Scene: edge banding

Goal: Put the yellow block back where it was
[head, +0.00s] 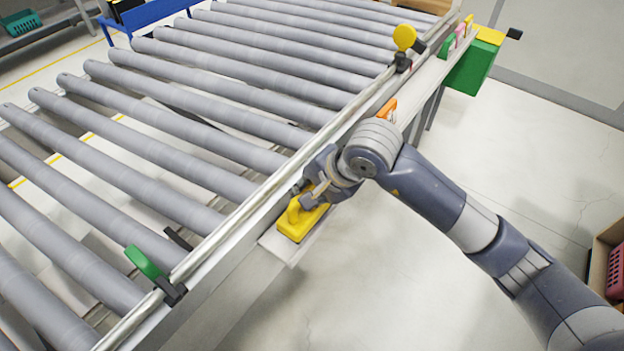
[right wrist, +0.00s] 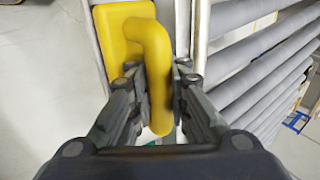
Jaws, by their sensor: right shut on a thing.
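The yellow block (head: 299,220) has a flat base and a rounded handle. In the head view it is at the near end of the narrow white ledge (head: 278,247) beside the roller conveyor. My right gripper (head: 314,194) is shut on its handle. The right wrist view shows the yellow block (right wrist: 128,40) with its curved handle between the two fingers of the gripper (right wrist: 160,100). The base looks to be on or just above the ledge; I cannot tell which. My left gripper is not in view.
The roller conveyor (head: 190,120) fills the left and middle, with a metal rail along its edge. A green paddle (head: 143,262) and a yellow round knob (head: 404,37) stand on the rail. An orange piece (head: 387,109) and a green box (head: 474,66) are farther along. Open floor lies right.

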